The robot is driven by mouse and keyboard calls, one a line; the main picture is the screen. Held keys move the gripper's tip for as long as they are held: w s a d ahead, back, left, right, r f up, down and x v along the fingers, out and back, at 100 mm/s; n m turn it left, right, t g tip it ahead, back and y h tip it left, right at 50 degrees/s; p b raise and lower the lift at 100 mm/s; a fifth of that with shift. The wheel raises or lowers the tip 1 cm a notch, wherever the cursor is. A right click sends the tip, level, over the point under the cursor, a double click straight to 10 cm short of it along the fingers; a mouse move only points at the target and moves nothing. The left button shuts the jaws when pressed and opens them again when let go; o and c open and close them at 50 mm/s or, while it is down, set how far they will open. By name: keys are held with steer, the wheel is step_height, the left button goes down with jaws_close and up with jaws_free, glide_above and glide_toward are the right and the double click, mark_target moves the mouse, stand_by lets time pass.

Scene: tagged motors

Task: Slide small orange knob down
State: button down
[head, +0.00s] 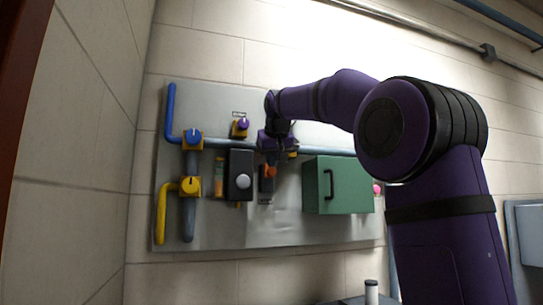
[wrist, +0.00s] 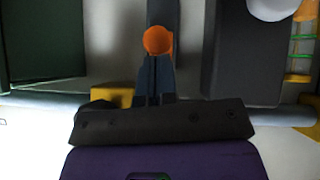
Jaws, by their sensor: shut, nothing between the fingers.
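The small orange knob (head: 270,171) sits on a narrow dark vertical slider plate (head: 266,186) on the grey wall panel. In the wrist view the orange knob (wrist: 158,40) is round and lies just beyond my fingertips. My gripper (head: 273,160) is shut and empty, pointing down at the knob from above. In the wrist view the two fingers of my gripper (wrist: 155,62) are together, with their tips at the knob's near edge. They look in contact or nearly so; I cannot tell which. Part of the slider plate is hidden behind the fingers.
Left of the slider is a dark box with a white round button (head: 243,181). To the right is a green box with a handle (head: 338,185). A blue pipe (head: 225,144) runs behind my gripper. Blue (head: 193,137), yellow (head: 190,186) and purple (head: 243,124) knobs are further left.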

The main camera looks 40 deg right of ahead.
mark_target(272, 172)
steer(key=shift+f, duration=2.05)
steer(key=shift+r, duration=0.1)
